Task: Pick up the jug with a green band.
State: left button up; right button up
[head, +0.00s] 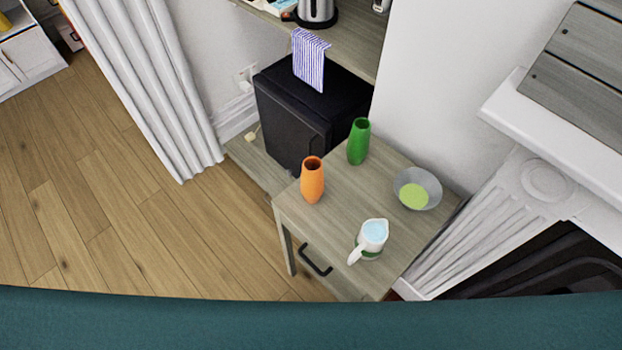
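The jug with a green band (373,236) stands upright on a small wooden side table (330,225), near the table's front right edge. It is white, with pale blue showing inside its open top. Its handle points to the lower left, and the green band runs around its lower part. Neither of my grippers shows in the head view, so I cannot see their state.
An orange vase (312,181), a green vase (358,142) and a grey bowl (428,181) with something green inside share the table. A black cabinet (300,115) stands behind. The white fireplace (520,200) is close on the right. A teal surface (300,325) crosses the bottom.

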aim_at(368, 244)
jog(key=l+z, duration=0.15)
jog(key=z, duration=0.35)
jog(key=k+j+z, duration=0.15)
jog(key=j+z, duration=0.15)
jog(key=j, duration=0.15)
jog(key=k+j+z, duration=0.45)
jog(key=j+z, duration=0.2)
jog(key=j, duration=0.15)
